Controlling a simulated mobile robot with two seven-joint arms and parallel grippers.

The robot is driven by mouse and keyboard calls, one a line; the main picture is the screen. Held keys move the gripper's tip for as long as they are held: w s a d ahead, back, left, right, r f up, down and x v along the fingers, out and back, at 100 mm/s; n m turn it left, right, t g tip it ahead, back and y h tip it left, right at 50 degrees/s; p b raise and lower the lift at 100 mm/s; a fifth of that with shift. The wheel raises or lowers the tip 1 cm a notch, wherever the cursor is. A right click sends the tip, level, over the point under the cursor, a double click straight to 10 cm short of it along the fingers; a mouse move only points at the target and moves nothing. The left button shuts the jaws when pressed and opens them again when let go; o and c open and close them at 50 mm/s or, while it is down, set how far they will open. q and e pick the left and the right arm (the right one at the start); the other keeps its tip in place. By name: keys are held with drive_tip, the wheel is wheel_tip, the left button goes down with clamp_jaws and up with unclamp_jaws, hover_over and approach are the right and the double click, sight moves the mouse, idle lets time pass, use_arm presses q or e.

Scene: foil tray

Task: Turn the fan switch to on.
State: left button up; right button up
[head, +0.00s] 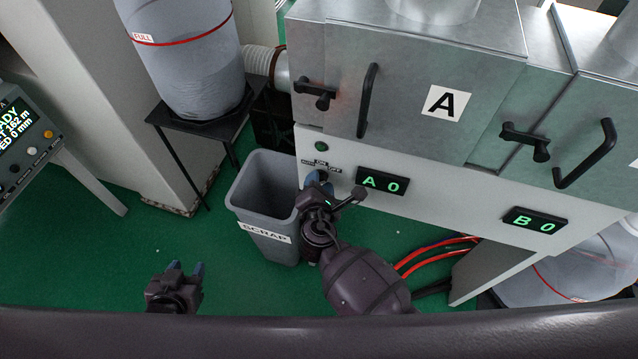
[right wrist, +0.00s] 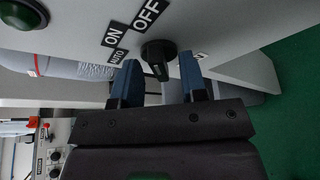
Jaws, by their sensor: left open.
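The fan switch (right wrist: 158,58) is a black rotary knob on the light panel, with AUTO, ON and OFF labels (right wrist: 115,34) beside it in the right wrist view. I cannot tell for sure which label it points to. In the head view the labels (head: 321,162) show below the green button, and the knob is mostly hidden by my right gripper (head: 318,182). In the right wrist view the right gripper (right wrist: 160,82) is open, its two blue fingers apart on either side of the knob, with no clear contact. My left gripper (head: 187,270) is open and empty above the green floor, far from the panel.
A green button (head: 321,146) sits above the switch. Displays A (head: 382,182) and B (head: 535,220) are to the right. A grey scrap bin (head: 262,190) stands left of the right gripper. Black door handles (head: 367,100) stick out above. Red hoses (head: 425,255) run below.

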drive_tip(key=shift+c, duration=0.3)
clamp_jaws()
drive_tip(key=shift+f, duration=0.1)
use_arm(q)
wheel_tip(320, 180, down, 12)
drive_tip(key=g+b, duration=0.1)
drive_tip(key=b, duration=1.3)
drive_tip(key=shift+s+d+f, duration=0.2)
drive_tip(key=shift+f, duration=0.05)
use_arm(e)
drive_tip(key=m+t, duration=0.1)
drive_tip(key=m, duration=0.1)
drive_tip(key=m+t+y, duration=0.1)
drive_tip(key=m, duration=0.1)
drive_tip(key=m+t, duration=0.1)
drive_tip(key=m, duration=0.2)
drive_tip(key=shift+s+d+f+y, duration=0.1)
drive_tip(key=shift+d+f+y, duration=0.05)
drive_tip(key=shift+f+y, duration=0.25)
drive_tip(key=shift+r, duration=0.15)
use_arm(q)
drive_tip(key=shift+d, duration=0.15)
use_arm(e)
drive_tip(key=shift+o, duration=0.3)
unclamp_jaws()
